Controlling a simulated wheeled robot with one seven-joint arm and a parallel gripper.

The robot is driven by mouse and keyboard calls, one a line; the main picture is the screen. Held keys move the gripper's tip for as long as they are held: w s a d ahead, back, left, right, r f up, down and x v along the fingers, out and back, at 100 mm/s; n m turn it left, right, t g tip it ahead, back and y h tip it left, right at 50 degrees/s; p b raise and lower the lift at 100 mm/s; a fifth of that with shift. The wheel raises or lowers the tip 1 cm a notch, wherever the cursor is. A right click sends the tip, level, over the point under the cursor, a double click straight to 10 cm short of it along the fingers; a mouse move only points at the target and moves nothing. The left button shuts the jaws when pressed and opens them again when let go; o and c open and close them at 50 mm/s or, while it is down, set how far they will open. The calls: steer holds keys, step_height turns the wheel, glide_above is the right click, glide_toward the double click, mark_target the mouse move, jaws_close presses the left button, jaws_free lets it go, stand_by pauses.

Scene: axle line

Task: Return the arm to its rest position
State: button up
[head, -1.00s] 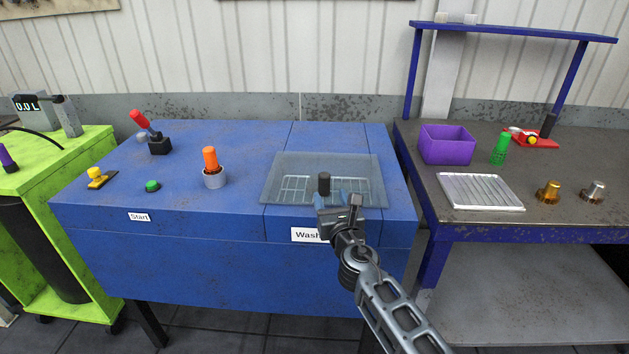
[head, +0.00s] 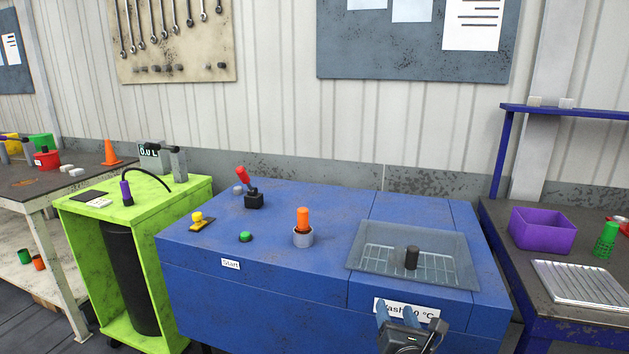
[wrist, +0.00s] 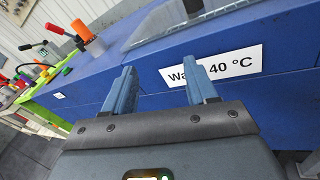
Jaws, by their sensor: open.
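My gripper (head: 402,318) is in front of the blue washer's (head: 290,275) front face, near the "Wash 40 °C" label, which it partly covers in the head view. In the wrist view my gripper (wrist: 162,90) shows two blue fingers spread apart with nothing between them. The rest of my arm is out of view in the head picture.
On the washer stand an orange-handled part (head: 303,222) in a grey ring, a red lever (head: 243,176), a green button (head: 246,237) and a yellow switch (head: 198,217). A green cart (head: 185,190) stands left; a bench with a purple bin (head: 541,231) stands right.

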steer(key=s+a+f+m+g, duration=0.15)
steer(key=s+m, duration=0.35)
steer(key=s, duration=0.5)
steer(key=s+a+f+m+y, duration=0.1)
steer(key=s+f+m, duration=0.2)
steer(key=s+m, duration=0.5)
steer(key=s+a+f+m, duration=0.1)
steer(key=s+f+m, duration=0.2)
steer(key=s, duration=1)
steer(key=s+d+r+m, duration=0.3)
steer(key=s+r+m, duration=0.5)
steer(key=s, duration=0.4)
steer(key=s+d+r+m+g, duration=0.1)
steer(key=s+d+r+m, duration=0.3)
steer(key=s+r+m, duration=0.4)
steer(key=s+r, duration=0.1)
steer(key=s, duration=0.3)
steer(key=shift+s+d+r+h, duration=0.2)
steer(key=shift+s+d+h, duration=0.05)
steer(key=shift+s+h, duration=0.05)
steer(key=shift+c, duration=0.4)
